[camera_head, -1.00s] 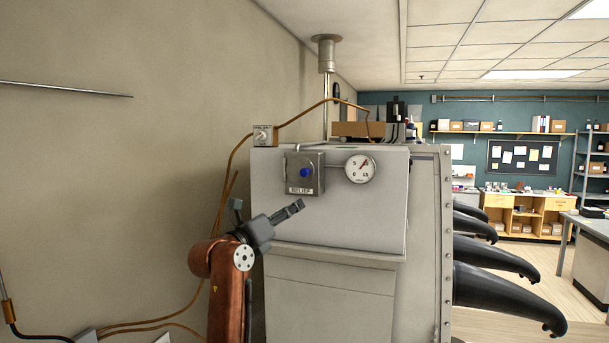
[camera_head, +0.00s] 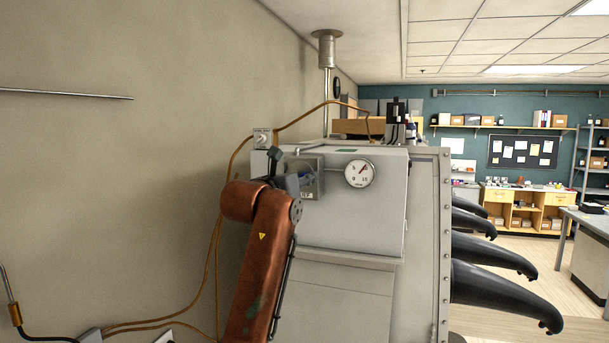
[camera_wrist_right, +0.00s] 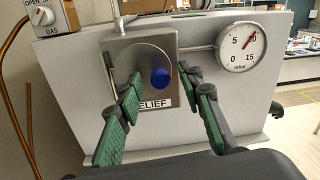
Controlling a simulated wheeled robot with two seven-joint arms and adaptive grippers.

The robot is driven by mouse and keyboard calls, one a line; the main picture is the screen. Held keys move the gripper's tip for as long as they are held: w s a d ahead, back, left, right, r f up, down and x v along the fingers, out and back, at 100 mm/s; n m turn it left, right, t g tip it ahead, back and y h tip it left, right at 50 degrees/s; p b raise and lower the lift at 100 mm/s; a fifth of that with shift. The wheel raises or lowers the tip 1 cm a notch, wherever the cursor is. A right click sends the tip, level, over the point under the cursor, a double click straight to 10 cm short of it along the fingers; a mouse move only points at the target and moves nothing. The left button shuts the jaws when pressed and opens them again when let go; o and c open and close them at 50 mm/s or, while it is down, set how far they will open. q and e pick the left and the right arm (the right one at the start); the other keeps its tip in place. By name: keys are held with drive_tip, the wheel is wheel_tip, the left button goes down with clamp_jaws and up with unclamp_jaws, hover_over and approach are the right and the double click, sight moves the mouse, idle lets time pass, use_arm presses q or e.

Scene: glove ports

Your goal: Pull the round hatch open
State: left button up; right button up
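No round hatch shows in these frames. A grey box labelled RELIEF (camera_wrist_right: 143,58) with a round blue button (camera_wrist_right: 161,77) is on the sloped front of the grey glove box cabinet (camera_head: 345,225). My right gripper (camera_wrist_right: 160,78) is open, its green-padded fingers on either side of the blue button; I cannot tell whether they touch it. In the head view my right gripper (camera_head: 302,178) is at the relief box and hides the button. A white pressure gauge (camera_head: 360,173) sits right of the box, its needle pointing up and right. My left gripper is out of view.
Several black gloves (camera_head: 505,290) stick out from the cabinet's right side. A copper pipe (camera_head: 236,165) runs along the left wall, and a gas switch box (camera_wrist_right: 47,17) is left of the relief box. Benches and shelves stand far right.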

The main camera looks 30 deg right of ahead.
drive_tip(key=shift+w, duration=0.1)
drive_tip(key=shift+c, duration=0.3)
clamp_jaws()
idle(0.4)
